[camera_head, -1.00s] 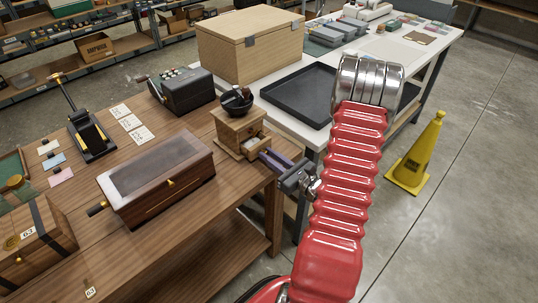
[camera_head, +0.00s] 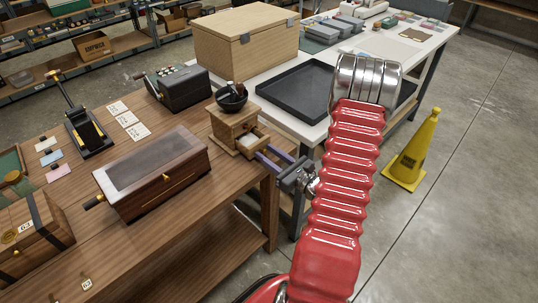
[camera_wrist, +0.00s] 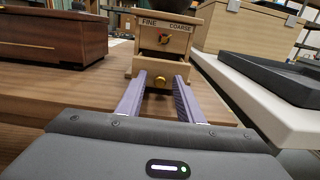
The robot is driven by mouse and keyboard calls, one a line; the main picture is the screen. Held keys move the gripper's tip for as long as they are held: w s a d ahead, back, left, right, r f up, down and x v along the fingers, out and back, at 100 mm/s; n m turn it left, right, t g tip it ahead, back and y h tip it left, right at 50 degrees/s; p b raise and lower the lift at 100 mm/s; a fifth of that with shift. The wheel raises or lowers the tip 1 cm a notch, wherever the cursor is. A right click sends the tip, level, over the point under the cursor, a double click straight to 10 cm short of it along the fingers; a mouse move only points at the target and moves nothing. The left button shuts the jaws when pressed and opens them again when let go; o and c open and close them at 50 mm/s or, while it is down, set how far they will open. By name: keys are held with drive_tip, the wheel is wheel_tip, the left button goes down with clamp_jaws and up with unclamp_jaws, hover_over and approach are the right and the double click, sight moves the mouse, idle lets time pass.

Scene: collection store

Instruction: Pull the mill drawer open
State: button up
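The wooden mill (camera_head: 226,126) with its black bowl (camera_head: 231,102) stands near the table's right end. Its drawer (camera_head: 251,147) sticks partly out, with something pale inside. In the wrist view, the pale drawer front (camera_wrist: 143,66) with its brass knob (camera_wrist: 160,81) is straight ahead. Above it are a dark opening, another brass knob (camera_wrist: 165,39) and "FINE" and "COARSE" labels. My gripper (camera_wrist: 161,79) has its two purple fingers apart, one each side of the drawer knob. Gaps show between fingers and knob. It also shows in the head view (camera_head: 262,155), in front of the drawer.
A long wooden box (camera_head: 152,180) stands left of the mill, and a dark machine (camera_head: 178,88) behind it. A black tray (camera_head: 296,95) and a big pale box (camera_head: 246,40) are on the white table beyond. Open floor and a yellow cone (camera_head: 413,150) lie right.

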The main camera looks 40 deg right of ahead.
drive_tip(key=s, duration=1.3)
drive_tip(key=shift+s+d, duration=0.2)
drive_tip(key=shift+s, duration=0.2)
drive_tip(key=shift+f, duration=0.1)
idle(0.4)
